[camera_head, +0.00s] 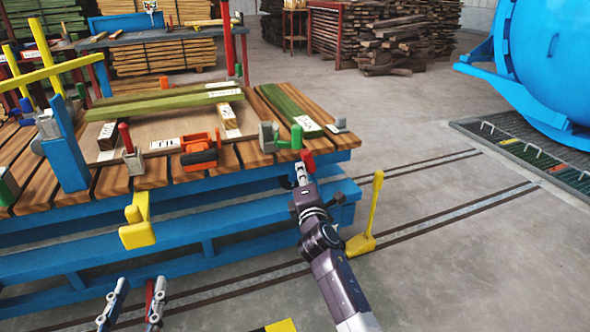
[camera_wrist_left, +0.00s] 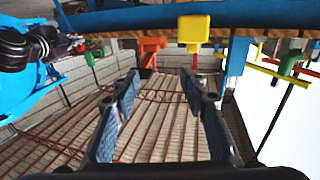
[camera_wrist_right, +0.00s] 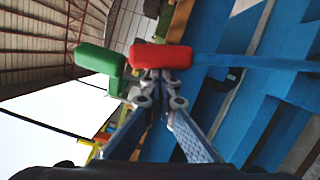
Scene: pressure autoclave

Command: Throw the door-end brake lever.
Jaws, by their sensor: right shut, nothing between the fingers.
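My right gripper (camera_head: 300,168) is shut and empty at the right end of the blue loading trolley (camera_head: 240,182). Its tips are right at a red-handled lever (camera_head: 307,159) at the deck corner. In the right wrist view, the red handle (camera_wrist_right: 160,56) lies across just beyond the closed fingertips; I cannot tell whether they touch. A green handle (camera_head: 297,137) stands just behind it, also in the right wrist view (camera_wrist_right: 98,60). My left gripper (camera_head: 141,284) is open and empty, low in front of the trolley; its spread fingers show in the left wrist view (camera_wrist_left: 160,85).
A yellow upright lever (camera_head: 375,205) stands on the floor right of my right arm. A yellow bracket (camera_head: 138,225) hangs on the trolley's front. An orange clamp (camera_head: 200,152) and timber lie on the deck.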

